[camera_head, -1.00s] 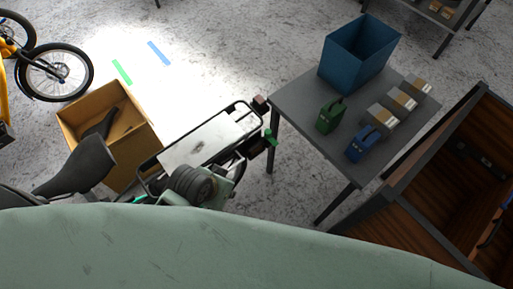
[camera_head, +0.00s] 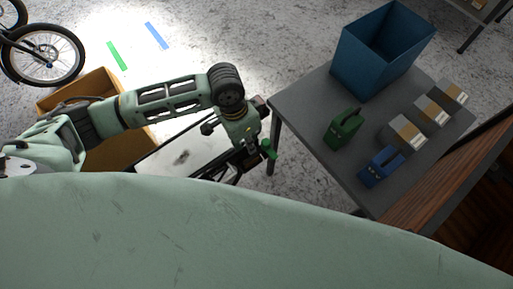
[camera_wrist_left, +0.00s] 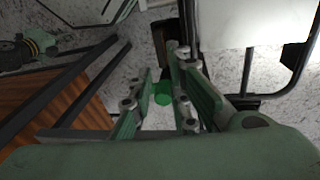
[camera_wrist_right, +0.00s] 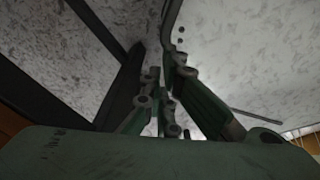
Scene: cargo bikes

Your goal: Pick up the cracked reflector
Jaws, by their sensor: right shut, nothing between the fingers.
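No part clearly shows as a cracked reflector. A bright green round piece (camera_wrist_left: 163,99) shows between the spread fingers of my left gripper (camera_wrist_left: 164,77) in the left wrist view. I cannot tell whether it is the reflector, or whether the fingers touch it. In the head view a green piece (camera_head: 268,149) shows at the end of the bike's rack (camera_head: 180,150), beside my left gripper (camera_head: 252,150). My left arm covers part of the rack. My right gripper (camera_wrist_right: 160,100) shows in the right wrist view, shut and empty, with floor and dark bars beyond it.
A grey table (camera_head: 305,110) at right holds a blue bin (camera_head: 370,60), a green can (camera_head: 343,130), a blue can (camera_head: 381,167) and several small boxes (camera_head: 433,110). A cardboard box (camera_head: 82,88) stands at left near a bike wheel (camera_head: 45,55). A wooden cargo box (camera_head: 440,185) is at right.

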